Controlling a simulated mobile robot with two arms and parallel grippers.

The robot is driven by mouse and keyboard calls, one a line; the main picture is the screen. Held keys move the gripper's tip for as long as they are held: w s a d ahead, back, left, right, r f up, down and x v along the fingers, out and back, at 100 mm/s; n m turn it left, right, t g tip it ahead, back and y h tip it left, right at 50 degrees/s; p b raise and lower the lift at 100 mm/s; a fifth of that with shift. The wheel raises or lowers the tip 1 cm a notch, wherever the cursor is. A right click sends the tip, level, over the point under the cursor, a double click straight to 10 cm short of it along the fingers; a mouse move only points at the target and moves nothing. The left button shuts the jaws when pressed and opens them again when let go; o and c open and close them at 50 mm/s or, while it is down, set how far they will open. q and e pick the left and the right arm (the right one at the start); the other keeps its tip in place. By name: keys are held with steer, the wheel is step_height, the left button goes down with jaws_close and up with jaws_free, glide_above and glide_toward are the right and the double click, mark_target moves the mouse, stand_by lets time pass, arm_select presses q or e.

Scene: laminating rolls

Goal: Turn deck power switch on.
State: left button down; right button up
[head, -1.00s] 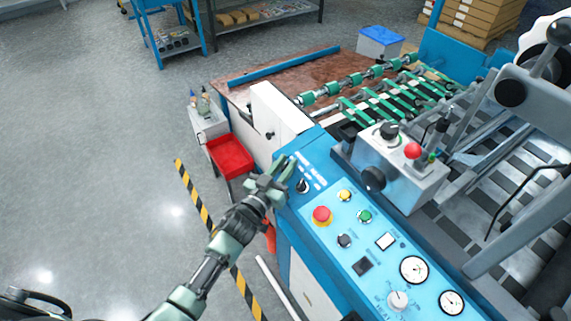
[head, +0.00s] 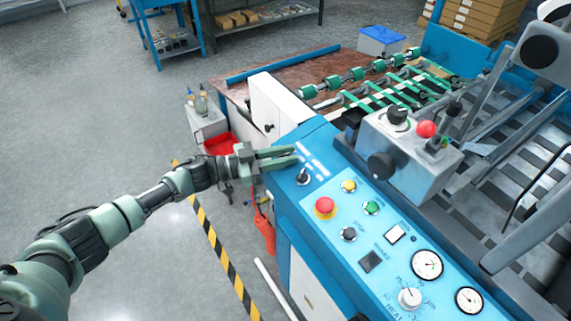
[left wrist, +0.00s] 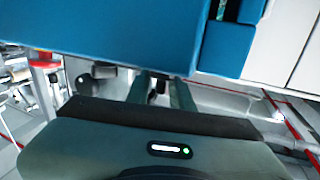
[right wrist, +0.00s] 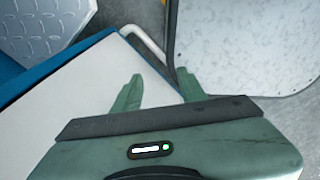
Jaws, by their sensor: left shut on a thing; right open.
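The blue control panel (head: 330,245) of the machine carries a small black rotary switch (head: 303,176) at its far left corner, below white lettering too small to read. I take this as the deck power switch. My left gripper (head: 296,156) reaches in from the left, its fingers nearly level just beyond the switch. In the left wrist view (left wrist: 160,80) its fingers stand a little apart at the blue edge, with something dark between them; I cannot make out what they hold. The right gripper (right wrist: 158,85) is open and empty beside a white panel in the right wrist view.
A red emergency button (head: 325,207), yellow button (head: 348,186), green button (head: 371,208) and gauges (head: 427,264) share the panel. A grey control box (head: 405,150) stands behind it. A red tray (head: 220,144) lies left of the machine. Open floor is at the left.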

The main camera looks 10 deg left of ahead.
arm_select(q)
steer(key=shift+f+m+g+h+b, duration=0.3)
steer(key=shift+m+g+b, duration=0.5)
steer(key=shift+g+b, duration=0.1)
steer(key=shift+r+m+g+h+b, duration=0.2)
steer(key=shift+m+g+h+b, duration=0.2)
steer(key=shift+m+g+b, duration=0.45)
arm_select(e)
steer(key=shift+f, duration=2.35)
arm_select(q)
steer(key=shift+g, duration=0.25)
steer(key=c, duration=1.5)
jaws_free()
steer(key=shift+d, duration=0.1)
steer(key=b+v, duration=0.2)
steer(key=v, duration=0.6)
arm_select(e)
step_height(320, 180, down, 2)
